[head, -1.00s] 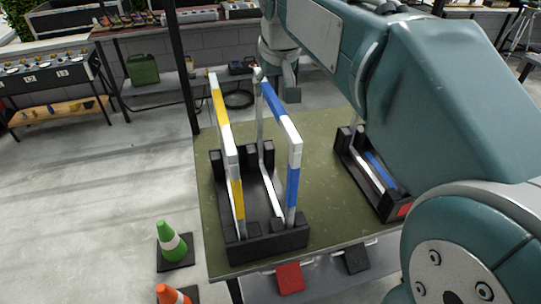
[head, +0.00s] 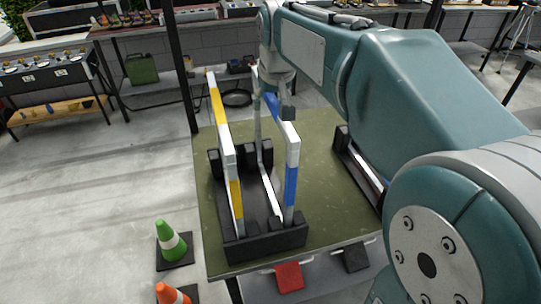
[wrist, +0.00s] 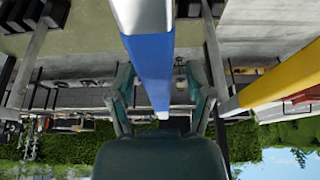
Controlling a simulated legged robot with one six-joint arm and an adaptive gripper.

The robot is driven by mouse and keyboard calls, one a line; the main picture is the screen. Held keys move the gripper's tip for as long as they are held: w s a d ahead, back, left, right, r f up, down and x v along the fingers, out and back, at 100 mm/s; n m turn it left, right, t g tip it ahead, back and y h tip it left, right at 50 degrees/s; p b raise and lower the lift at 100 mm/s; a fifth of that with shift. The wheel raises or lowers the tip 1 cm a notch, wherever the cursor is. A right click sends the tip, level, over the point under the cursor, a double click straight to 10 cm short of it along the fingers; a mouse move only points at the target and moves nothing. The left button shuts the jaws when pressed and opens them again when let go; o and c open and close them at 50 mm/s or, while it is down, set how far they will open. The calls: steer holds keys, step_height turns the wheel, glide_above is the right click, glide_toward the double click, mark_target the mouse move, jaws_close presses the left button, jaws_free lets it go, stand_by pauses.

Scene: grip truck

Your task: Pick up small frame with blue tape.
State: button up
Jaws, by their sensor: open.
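The white frame with blue tape (head: 291,187) stands upright in the right side of a black holder (head: 265,241). My gripper (head: 287,110) is over its top bar, towards the far end. In the wrist view, the blue-taped bar (wrist: 150,55) runs between the spread fingers of my gripper (wrist: 162,88), with gaps showing at the sides. The jaws are open and not closed on it. In the head view my arm and wrist hide part of the bar's far end.
A yellow-taped frame (head: 218,110) stands close on the left in the same holder; it also shows in the wrist view (wrist: 285,82). A second black holder (head: 350,165) on the green table (head: 315,140) is mostly hidden by my arm. Green (head: 171,243) and orange (head: 170,294) cones stand on the floor.

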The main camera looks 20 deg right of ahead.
steer(key=shift+f, duration=0.1)
jaws_close()
stand_by(0.4)
step_height(320, 180, up, 19)
steer(key=shift+f, duration=0.2)
stand_by(0.5)
